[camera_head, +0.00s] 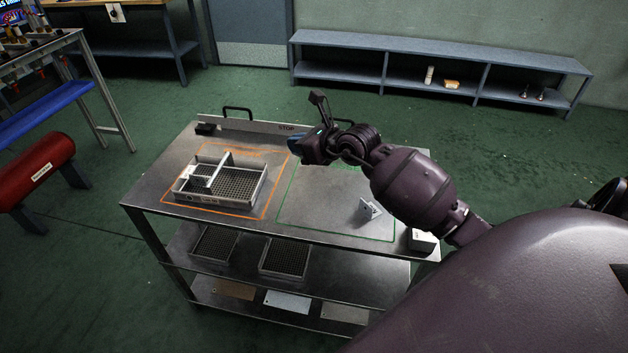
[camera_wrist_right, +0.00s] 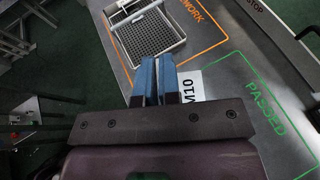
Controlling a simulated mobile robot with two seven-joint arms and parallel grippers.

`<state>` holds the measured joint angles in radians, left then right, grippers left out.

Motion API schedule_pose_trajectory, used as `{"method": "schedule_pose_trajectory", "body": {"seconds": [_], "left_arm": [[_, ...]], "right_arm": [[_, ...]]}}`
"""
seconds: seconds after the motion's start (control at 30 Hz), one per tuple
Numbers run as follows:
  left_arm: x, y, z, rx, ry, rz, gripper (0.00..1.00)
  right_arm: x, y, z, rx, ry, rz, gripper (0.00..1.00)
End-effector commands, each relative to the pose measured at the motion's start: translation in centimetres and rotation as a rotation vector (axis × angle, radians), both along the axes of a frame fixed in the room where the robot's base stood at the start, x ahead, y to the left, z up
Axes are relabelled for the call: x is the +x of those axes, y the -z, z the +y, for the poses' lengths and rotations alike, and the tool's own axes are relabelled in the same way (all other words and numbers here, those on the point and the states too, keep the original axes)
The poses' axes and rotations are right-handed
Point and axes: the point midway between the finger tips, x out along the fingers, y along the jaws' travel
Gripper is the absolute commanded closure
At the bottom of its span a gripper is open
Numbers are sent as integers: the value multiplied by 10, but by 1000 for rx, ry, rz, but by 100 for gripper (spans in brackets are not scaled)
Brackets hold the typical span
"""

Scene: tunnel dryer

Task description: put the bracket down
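A small pale metal bracket (camera_head: 370,209) stands in the green-outlined area of the metal cart top (camera_head: 262,222), towards its front right. My right gripper (camera_head: 296,145) is above the back of the cart, left of the bracket and apart from it. In the right wrist view its two blue fingers (camera_wrist_right: 158,60) lie close together with a narrow gap. I see nothing clearly held, but I cannot tell whether they are fully shut. A white label reading M10 (camera_wrist_right: 190,86) shows beside the fingers; what it is on is unclear. My left gripper is not in view.
A mesh-bottomed tray (camera_head: 240,203) with a divider sits in the orange REWORK area. A raised edge marked STOP (camera_head: 250,125) runs along the back. The green PASSED area is otherwise largely clear.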

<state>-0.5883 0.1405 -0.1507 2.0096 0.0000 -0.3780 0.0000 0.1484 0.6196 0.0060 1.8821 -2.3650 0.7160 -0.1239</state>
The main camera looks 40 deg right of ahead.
Motion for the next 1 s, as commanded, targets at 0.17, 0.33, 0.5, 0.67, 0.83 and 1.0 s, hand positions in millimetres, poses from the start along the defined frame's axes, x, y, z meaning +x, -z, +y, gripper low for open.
{"method": "schedule_pose_trajectory", "body": {"seconds": [0.17,0.33,0.5,0.67,0.83,1.0], "left_arm": [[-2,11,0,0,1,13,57],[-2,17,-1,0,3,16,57],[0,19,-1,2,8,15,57],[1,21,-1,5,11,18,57],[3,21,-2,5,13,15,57],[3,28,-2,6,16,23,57]], "right_arm": [[0,45,0,0,0,6,100],[-1,83,0,0,0,7,100],[-1,114,0,-1,-1,6,100],[0,128,1,-1,-1,3,100],[0,135,1,-1,-1,1,100],[-1,160,1,-1,-2,6,100]]}}
